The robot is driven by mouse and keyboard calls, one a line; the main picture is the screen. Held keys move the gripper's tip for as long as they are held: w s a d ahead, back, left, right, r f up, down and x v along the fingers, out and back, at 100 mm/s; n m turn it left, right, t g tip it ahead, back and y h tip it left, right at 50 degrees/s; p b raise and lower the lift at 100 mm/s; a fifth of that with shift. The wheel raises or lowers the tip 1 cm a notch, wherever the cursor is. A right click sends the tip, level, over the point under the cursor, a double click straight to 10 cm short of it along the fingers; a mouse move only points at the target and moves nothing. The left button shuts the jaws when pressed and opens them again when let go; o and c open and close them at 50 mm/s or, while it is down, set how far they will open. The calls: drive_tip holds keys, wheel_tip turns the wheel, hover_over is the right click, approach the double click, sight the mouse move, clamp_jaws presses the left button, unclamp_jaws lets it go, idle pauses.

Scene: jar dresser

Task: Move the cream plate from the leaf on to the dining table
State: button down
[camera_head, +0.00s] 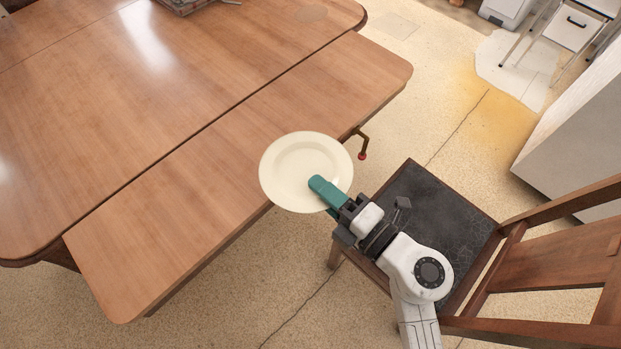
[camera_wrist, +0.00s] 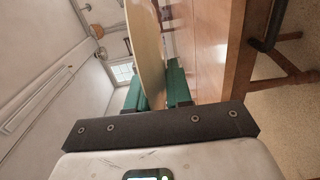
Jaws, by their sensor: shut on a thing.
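The cream plate (camera_head: 288,160) is round with a wide rim. In the head view it shows over the front edge of the leaf (camera_head: 345,95), near the leaf's right part. My gripper (camera_head: 325,188) is shut on the plate's near right rim with its green fingers. In the wrist view the plate (camera_wrist: 147,50) shows edge-on between the two green fingers (camera_wrist: 156,90). Whether the plate touches the leaf or hangs above it I cannot tell. The dining table (camera_head: 130,110) lies behind the leaf, with a dark seam between them.
A wooden chair with a dark seat (camera_head: 440,215) stands below my arm at the right. A bracket with a red knob (camera_head: 361,143) sticks out below the leaf's edge. Something flat (camera_head: 185,4) lies on the table's far edge. The table's middle is clear.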

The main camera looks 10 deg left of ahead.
drive_tip(key=w+f+b, duration=0.1)
drive_tip(key=w+f, duration=0.1)
drive_tip(key=w+a+f+b, duration=0.1)
drive_tip(key=w+f, duration=0.2)
drive_tip(key=w+a+f+b, duration=0.1)
drive_tip(key=w+f, duration=0.1)
drive_tip(key=shift+w+a+f, duration=0.15)
drive_tip(key=shift+w+a, duration=0.05)
drive_tip(key=shift+a, duration=0.05)
drive_tip(key=shift+f+b, duration=0.7)
drive_tip(key=shift+f, duration=0.8)
drive_tip(key=shift+f, duration=0.15)
drive_tip(key=c, duration=1)
unclamp_jaws()
drive_tip(key=shift+c, duration=0.2)
drive_tip(key=p+v, duration=0.1)
drive_tip(key=v, duration=1.1)
